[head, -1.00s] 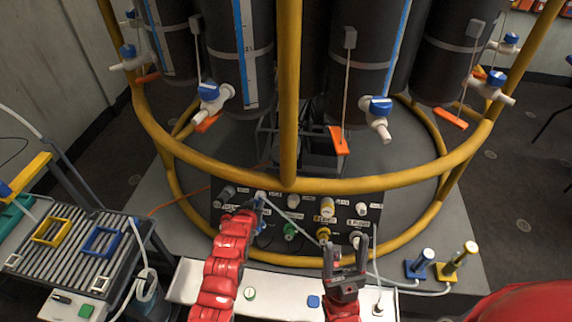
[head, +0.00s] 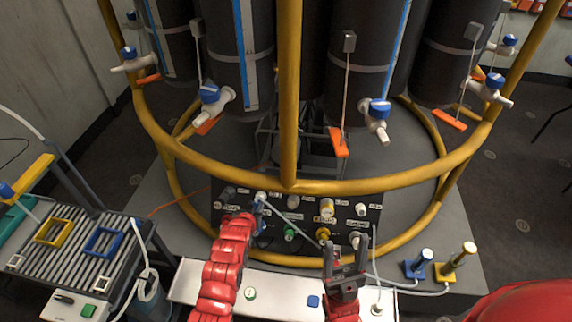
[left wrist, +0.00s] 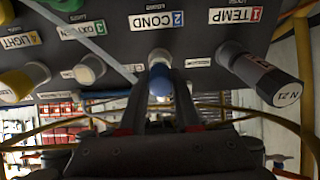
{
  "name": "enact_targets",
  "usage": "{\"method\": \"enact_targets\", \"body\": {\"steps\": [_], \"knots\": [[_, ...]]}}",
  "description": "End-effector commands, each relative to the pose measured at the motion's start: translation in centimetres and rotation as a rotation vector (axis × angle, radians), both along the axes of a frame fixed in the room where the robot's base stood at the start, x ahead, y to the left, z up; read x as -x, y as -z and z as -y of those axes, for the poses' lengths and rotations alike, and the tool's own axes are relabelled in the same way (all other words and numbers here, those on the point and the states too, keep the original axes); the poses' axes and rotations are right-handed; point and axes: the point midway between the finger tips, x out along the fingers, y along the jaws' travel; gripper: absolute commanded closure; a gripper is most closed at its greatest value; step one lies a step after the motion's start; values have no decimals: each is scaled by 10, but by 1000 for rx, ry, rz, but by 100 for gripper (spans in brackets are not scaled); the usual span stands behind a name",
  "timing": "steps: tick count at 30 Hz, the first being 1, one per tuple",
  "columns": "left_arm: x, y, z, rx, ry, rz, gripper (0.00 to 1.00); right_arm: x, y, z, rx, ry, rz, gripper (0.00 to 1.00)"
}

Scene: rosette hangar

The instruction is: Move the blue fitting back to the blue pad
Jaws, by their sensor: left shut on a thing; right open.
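My left gripper (head: 255,218) is shut at the labelled panel, near the upper left of its row of ports. In the left wrist view its fingers (left wrist: 160,108) close on the blue fitting (left wrist: 160,80), which sits at the white port under the COND label; I cannot tell whether it is still seated. My right gripper (head: 346,258) is open and empty in front of the panel's right side. Its fingers point up in the head view.
The yellow rail (head: 340,185) curves above the panel (head: 290,250). A blue-based post (head: 417,270) and a yellow-based post (head: 447,275) stand at right with cables. The slatted rack at left carries a blue frame (head: 104,242) and a yellow frame (head: 53,230). A green round (head: 250,294) marks the shelf.

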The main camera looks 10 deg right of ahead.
Motion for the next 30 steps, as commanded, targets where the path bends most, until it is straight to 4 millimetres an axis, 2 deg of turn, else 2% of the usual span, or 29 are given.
{"method": "enact_targets", "body": {"steps": [30], "knots": [[32,-24,-11,1,0,3,100,0,-25,0,0,0,0,36]]}}
